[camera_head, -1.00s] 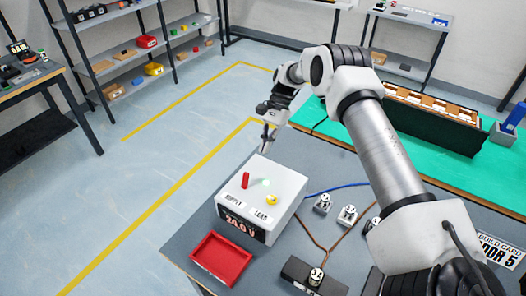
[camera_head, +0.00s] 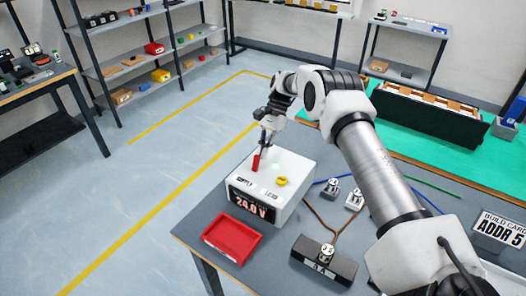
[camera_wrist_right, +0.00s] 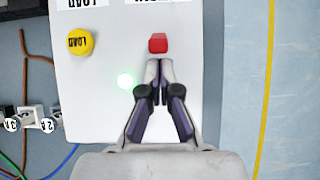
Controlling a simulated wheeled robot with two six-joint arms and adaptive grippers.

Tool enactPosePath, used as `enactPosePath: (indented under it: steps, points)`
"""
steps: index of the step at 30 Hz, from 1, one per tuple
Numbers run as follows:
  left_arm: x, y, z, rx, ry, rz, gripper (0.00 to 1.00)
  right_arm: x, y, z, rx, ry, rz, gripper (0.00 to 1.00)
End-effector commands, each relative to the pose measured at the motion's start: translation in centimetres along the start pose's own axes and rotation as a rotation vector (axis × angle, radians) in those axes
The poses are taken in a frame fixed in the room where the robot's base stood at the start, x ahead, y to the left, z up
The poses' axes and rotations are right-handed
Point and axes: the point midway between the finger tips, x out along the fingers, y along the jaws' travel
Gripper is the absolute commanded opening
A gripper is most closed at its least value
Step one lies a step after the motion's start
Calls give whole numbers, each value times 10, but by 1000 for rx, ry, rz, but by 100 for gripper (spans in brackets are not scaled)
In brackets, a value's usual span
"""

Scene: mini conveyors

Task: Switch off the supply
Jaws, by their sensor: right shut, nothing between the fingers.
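The white supply box (camera_head: 298,180) stands on the grey table, and its front display reads 24.0 V in red. A red lever (camera_head: 256,161) stands up from its top beside the SUPPLY label; it also shows in the right wrist view (camera_wrist_right: 158,43). A yellow LOAD knob (camera_head: 281,181) and a lit pale green lamp (camera_head: 276,165) are on the same top. My right gripper (camera_head: 264,147) is shut and empty, its tips right at the lever; in the right wrist view (camera_wrist_right: 157,62) the tips are close behind it. Whether they touch is unclear. My left gripper is not in view.
An empty red tray (camera_head: 232,238) lies in front of the box. A dark block (camera_head: 324,262) and small white-topped connectors with brown and blue wires are to the right. A build card (camera_head: 497,228) reads ADDR 5. Open floor lies left of the table.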

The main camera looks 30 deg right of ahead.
Motion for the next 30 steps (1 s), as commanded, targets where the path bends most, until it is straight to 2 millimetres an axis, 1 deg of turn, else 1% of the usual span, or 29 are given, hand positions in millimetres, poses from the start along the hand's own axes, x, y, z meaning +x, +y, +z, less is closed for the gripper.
enactPosePath:
  steps: [8, 17, 23, 27, 30]
  points:
    - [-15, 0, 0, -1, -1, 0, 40, -7, 0, 4, -1, 62, 0, 0]
    - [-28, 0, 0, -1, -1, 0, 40, -8, 0, 6, -1, 140, 1, 0]
    - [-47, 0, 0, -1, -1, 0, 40, -11, 0, 13, -2, 240, 2, 0]
    - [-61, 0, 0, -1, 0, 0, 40, -10, 0, 20, -3, 347, 3, 0]
    - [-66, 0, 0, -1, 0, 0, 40, -7, 0, 22, -1, 357, 0, 0]
